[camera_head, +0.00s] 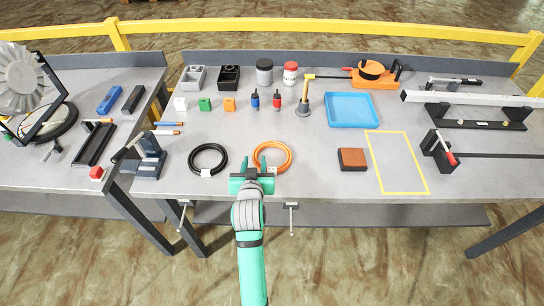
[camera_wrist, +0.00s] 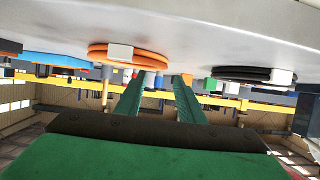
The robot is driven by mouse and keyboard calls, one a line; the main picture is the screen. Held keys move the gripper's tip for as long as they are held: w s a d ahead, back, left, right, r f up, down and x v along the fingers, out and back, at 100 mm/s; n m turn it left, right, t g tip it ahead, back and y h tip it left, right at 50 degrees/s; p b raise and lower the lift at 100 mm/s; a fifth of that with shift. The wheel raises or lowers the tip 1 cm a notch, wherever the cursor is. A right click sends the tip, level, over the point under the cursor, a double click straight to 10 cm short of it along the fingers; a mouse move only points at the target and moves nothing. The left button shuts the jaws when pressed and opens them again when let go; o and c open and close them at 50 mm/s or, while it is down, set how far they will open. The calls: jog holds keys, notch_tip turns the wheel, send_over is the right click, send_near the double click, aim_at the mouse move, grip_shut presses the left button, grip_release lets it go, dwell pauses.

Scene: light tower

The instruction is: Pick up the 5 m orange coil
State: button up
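The orange coil (camera_head: 288,150) lies flat on the grey table, a thin ring with a white tag at its near side. In the wrist view, which is upside down, the orange coil (camera_wrist: 150,60) shows edge-on just beyond the left-hand finger. My gripper (camera_head: 252,166) is at the table's front edge, at the near left of the coil, fingers pointing towards the table. In the wrist view my gripper (camera_wrist: 158,85) has its two green fingers apart with nothing held. I cannot tell whether a fingertip touches the coil.
A black coil (camera_head: 194,157) with a white tag lies left of my gripper. A brown block (camera_head: 352,159) and a yellow-outlined area (camera_head: 398,162) are to the right. Small coloured blocks, bottles and a blue tray (camera_head: 352,110) stand farther back. Clamps hang below the front edge.

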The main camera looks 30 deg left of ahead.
aim_at(255, 153)
jog(key=shift+f+x, duration=0.2)
jog(key=shift+x, duration=2.05)
jog(key=shift+s+a, duration=0.1)
jog(key=shift+s, duration=0.1)
grip_shut()
jog(key=shift+r, duration=0.1)
